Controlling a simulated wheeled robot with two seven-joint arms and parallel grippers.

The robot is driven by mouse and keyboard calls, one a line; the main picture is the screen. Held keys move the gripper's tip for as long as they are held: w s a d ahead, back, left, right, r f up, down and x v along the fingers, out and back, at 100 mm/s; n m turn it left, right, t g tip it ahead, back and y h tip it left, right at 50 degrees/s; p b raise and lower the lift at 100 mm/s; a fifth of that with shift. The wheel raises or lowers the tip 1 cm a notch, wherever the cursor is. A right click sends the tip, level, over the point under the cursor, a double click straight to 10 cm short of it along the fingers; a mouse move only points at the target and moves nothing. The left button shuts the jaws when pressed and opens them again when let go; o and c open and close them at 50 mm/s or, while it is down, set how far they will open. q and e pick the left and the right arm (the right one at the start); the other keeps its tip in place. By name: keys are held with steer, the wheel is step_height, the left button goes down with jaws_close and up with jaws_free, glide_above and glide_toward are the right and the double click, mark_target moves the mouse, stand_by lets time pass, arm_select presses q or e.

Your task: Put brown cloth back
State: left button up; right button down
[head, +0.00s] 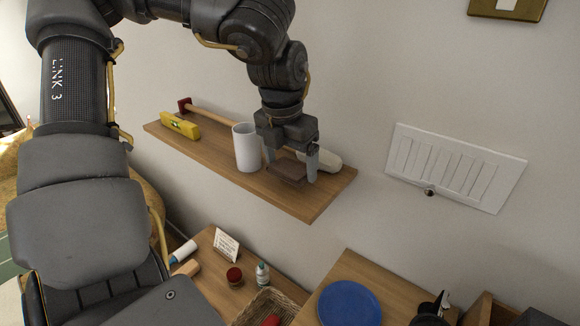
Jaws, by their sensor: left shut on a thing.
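The brown cloth (287,171), a small folded dark-brown piece, is at the right part of the wooden wall shelf (215,159). My left gripper (291,163) reaches down from above and is shut on the cloth, one finger on each side. I cannot tell whether the cloth touches the shelf or is held just above it. My right gripper is not in view.
A white cup (246,147) stands close left of my left gripper. A whitish rounded object (328,161) lies behind it. A yellow level (180,125) and a hammer (208,113) lie farther left. Below are a blue plate (349,304) and a wicker basket (268,305).

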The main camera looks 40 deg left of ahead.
mark_target(285, 170)
arm_select(q)
steer(key=f, duration=0.2)
steer(key=shift+w+a+f, duration=0.15)
steer(key=shift+a+f, duration=0.05)
steer(key=shift+f, duration=0.2)
steer(key=shift+d, duration=0.15)
steer(key=shift+f, duration=0.1)
steer(key=o, duration=0.7)
steer(key=shift+r, duration=0.6)
steer(key=r, duration=0.3)
steer(key=s+r+b, duration=0.1)
steer(key=r, duration=0.5)
steer(key=shift+s+d+r+b, duration=0.1)
steer(key=shift+s+r+b, duration=0.15)
steer(key=shift+s+b, duration=0.15)
steer(key=shift+s+r, duration=0.1)
steer(key=shift+r, duration=0.7)
